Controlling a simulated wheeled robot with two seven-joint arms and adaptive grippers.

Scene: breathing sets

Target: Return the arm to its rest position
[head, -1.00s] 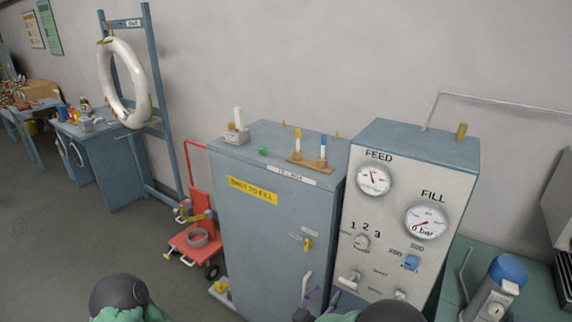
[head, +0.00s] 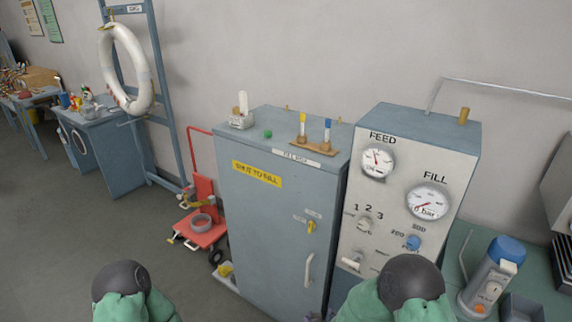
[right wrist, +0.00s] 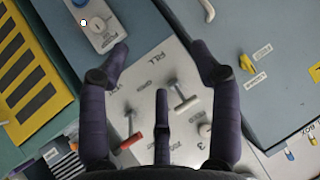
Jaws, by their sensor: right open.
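My right gripper (right wrist: 160,62) is open and empty in the right wrist view, its dark purple fingers spread apart. Beyond it is the pale gauge panel (head: 392,190) with its FEED and FILL dials and knobs. A T-handle (right wrist: 184,98) and a red-ended handle (right wrist: 132,130) show near the fingers; contact is not evident. My right arm's green and black part stands at the bottom of the head view, covering the panel's lower part. My left arm's similar part shows at bottom left; its gripper is out of view.
The blue-grey cabinet (head: 262,215) stands left of the panel, its door closed. Its top holds a small rack (head: 314,147) with two tubes. A red trolley (head: 205,232) is beside it. A blue-topped device (head: 490,275) sits on the green bench at right. Floor at left is clear.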

